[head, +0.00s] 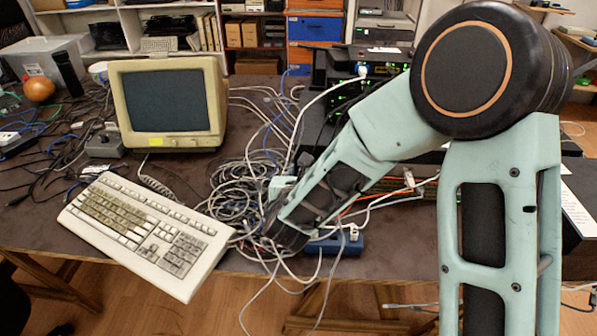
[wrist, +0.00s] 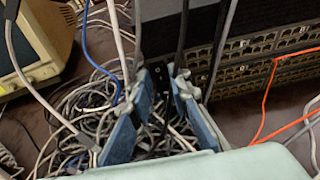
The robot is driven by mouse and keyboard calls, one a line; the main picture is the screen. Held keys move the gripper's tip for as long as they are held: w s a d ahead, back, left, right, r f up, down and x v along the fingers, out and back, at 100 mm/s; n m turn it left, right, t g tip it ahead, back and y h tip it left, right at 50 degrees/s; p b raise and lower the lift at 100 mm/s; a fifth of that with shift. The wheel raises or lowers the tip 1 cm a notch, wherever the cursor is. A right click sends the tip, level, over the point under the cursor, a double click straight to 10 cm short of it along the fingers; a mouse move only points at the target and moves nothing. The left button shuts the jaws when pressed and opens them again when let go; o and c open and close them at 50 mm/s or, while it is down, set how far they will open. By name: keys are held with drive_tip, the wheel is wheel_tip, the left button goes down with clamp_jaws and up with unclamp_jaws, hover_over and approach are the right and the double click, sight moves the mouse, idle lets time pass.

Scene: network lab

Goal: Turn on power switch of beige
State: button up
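The beige monitor (head: 218,97) stands at the back left of the table in the head view, its screen dark. Small controls show along its lower bezel, with a yellow sticker left of them; I cannot tell which is the power switch. Its beige casing also shows at the upper left of the wrist view (wrist: 38,45). My gripper (wrist: 161,82) has its two blue fingers apart, over tangled cables and to the right of the monitor, not touching it. Dark cables or parts show between or behind the fingers. In the head view my arm hides most of the gripper.
A beige keyboard (head: 150,230) lies in front of the monitor. Tangled cables (head: 240,190) cover the table right of it. A blue power strip (head: 336,246) is near the front edge. Black rack equipment (wrist: 255,55) with many ports stands right of my gripper.

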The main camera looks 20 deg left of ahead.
drive_tip(key=shift+w, duration=0.1)
drive_tip(key=shift+c, duration=0.5)
clamp_jaws()
drive_tip(key=shift+f, duration=0.1)
